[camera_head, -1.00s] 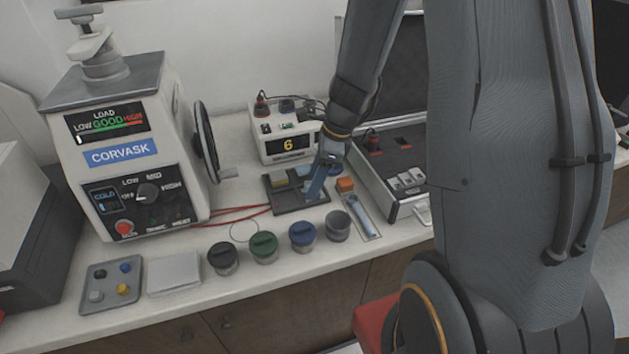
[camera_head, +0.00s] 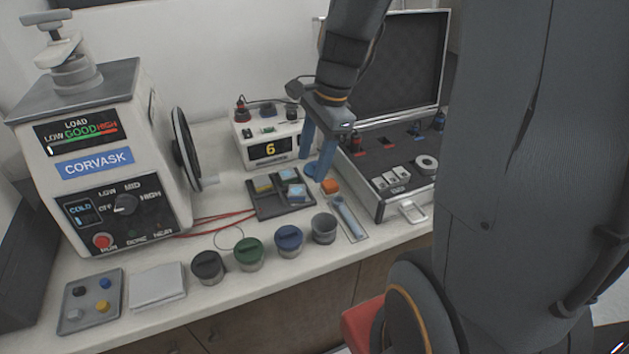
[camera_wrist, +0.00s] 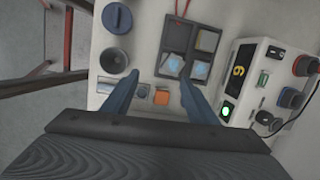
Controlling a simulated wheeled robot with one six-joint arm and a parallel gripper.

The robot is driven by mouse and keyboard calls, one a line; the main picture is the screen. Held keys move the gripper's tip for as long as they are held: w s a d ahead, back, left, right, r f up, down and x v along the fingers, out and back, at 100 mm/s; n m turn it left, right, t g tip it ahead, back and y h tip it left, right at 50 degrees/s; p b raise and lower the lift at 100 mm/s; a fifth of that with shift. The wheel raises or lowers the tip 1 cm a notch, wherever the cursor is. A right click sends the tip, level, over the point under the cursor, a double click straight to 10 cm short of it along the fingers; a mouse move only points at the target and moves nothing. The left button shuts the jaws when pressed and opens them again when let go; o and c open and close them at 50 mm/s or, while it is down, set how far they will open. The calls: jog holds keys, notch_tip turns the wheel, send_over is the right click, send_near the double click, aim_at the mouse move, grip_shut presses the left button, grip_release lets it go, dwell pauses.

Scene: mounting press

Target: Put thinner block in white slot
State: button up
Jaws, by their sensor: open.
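My gripper (camera_head: 314,166) is open and empty, fingers pointing down above the right side of a dark compartment tray (camera_head: 266,208). In the wrist view the orange block (camera_wrist: 161,97) lies between and below the fingers, and the tray (camera_wrist: 178,37) is beyond the fingertips. Which block is thinner I cannot tell. I cannot make out a white slot for certain.
Several round pots (camera_head: 289,241) line the counter front. A clear narrow holder (camera_head: 347,217) lies beside them. The open case (camera_head: 385,205) is to the right, a white device reading 6 (camera_head: 270,150) behind, and the CORVASK press (camera_head: 100,150) at left.

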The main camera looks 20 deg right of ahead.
jog(key=s+a+f+n+h, duration=0.1)
jog(key=s+n, duration=0.7)
jog(key=n, duration=0.9)
jog(key=shift+s+a+f+h, duration=0.2)
jog(key=shift+a+f+h, duration=0.15)
jog(key=shift+a+h, duration=0.4)
jog(key=shift+a, duration=0.15)
